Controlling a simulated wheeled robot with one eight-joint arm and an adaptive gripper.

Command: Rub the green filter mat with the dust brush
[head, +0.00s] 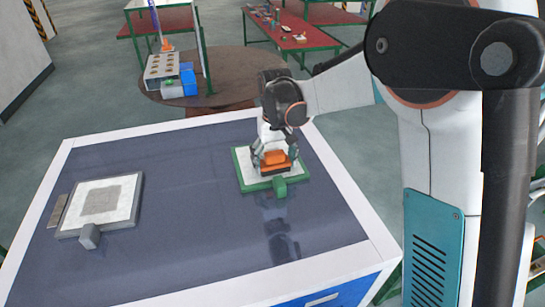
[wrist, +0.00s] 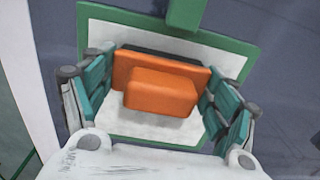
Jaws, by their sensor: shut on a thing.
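The green filter mat (head: 240,167) lies on the dark table top, right of its middle. It has a green frame, a white inner face and a green block on one side; its frame also shows in the wrist view (wrist: 255,60). My gripper (head: 272,155) is over the mat, pointing down, with its fingers (wrist: 160,95) on both sides of the orange dust brush (wrist: 160,90). The brush also shows in the head view (head: 274,157). Its dark underside is at or just above the white face; I cannot tell whether it touches.
A second mat with a grey frame (head: 100,205) and a grey block lies at the left of the table (head: 190,240). The table between the mats is clear. A round brown table with boxes (head: 170,75) and a red table (head: 295,40) stand behind.

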